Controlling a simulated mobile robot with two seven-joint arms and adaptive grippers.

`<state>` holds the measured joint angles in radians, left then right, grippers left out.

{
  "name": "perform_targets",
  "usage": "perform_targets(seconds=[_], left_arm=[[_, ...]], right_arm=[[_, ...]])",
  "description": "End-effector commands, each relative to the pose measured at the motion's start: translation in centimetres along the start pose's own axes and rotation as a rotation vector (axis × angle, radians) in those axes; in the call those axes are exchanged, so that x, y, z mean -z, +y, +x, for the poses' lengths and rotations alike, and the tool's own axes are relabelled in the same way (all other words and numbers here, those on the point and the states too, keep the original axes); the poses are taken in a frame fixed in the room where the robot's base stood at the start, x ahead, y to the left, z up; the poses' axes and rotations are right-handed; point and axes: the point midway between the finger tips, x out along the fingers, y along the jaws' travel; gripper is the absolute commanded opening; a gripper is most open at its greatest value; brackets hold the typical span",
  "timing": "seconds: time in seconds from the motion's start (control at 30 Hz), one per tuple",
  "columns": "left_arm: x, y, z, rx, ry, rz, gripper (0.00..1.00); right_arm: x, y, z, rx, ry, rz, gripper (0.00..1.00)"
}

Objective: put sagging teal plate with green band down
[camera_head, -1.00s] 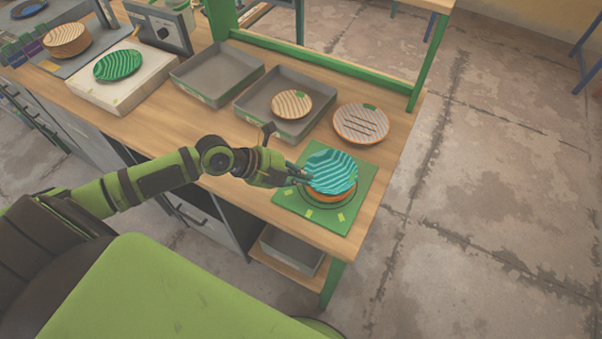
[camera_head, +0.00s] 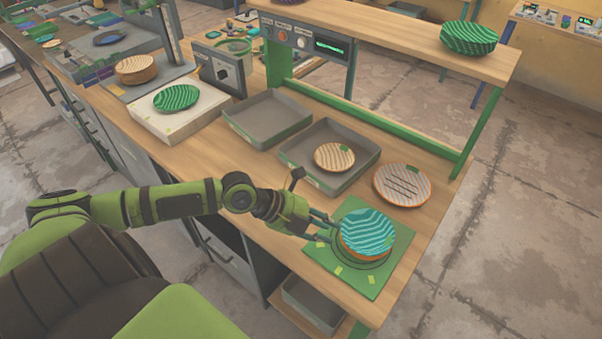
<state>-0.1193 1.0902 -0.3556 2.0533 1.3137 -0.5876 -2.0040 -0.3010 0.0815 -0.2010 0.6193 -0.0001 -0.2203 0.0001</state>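The teal plate (camera_head: 368,231) with wavy light stripes lies on top of an orange plate or stack (camera_head: 367,257), whose rim shows below it. Both are on the green square mat (camera_head: 340,270) near the table's front right corner. My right gripper is not in view.
A striped plate with a green patch (camera_head: 401,185) lies behind the mat. Two grey trays stand further left, the nearer tray (camera_head: 296,157) holding a tan plate (camera_head: 334,156). A white block (camera_head: 150,122) carries a green plate (camera_head: 176,98). A raised shelf (camera_head: 400,32) runs along the back.

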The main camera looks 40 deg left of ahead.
Motion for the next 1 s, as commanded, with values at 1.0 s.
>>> perform_targets(seconds=[1.0], left_arm=[[0.0, 0.0, -8.4, 0.000, -0.001, 0.000, 0.30]], right_arm=[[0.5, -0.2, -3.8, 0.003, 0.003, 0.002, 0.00]])
